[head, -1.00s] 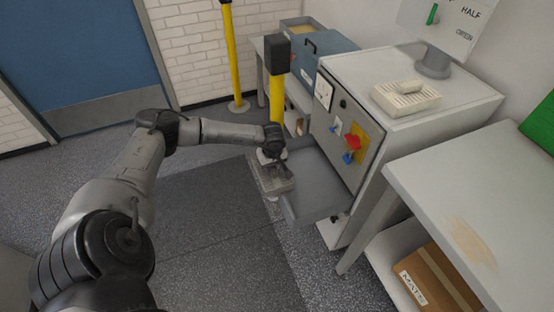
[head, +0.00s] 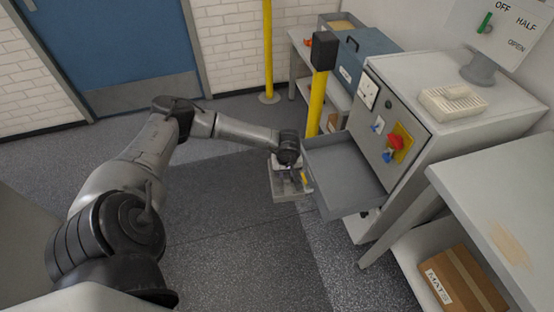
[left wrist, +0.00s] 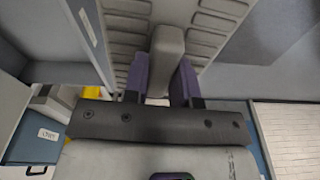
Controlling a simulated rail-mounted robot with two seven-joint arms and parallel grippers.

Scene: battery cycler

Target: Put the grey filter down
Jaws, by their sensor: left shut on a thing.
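My left gripper (head: 291,170) points down and is shut on the grey filter (head: 287,193), just left of the open drawer (head: 352,170) of the cabinet. In the left wrist view the purple fingers (left wrist: 163,78) close on both sides of the filter's grey raised bar (left wrist: 167,50). The slatted filter (left wrist: 215,28) spreads on both sides behind that bar. The filter looks held above the dark floor; its exact height is hard to tell. My right gripper is not in view.
The cabinet (head: 480,135) has a red knob (head: 401,141) and a pale slatted block (head: 453,102) on top. A yellow post (head: 318,100) with a dark head stands behind the gripper. A light table (head: 490,200) stands at right. The floor (head: 220,220) at left is clear.

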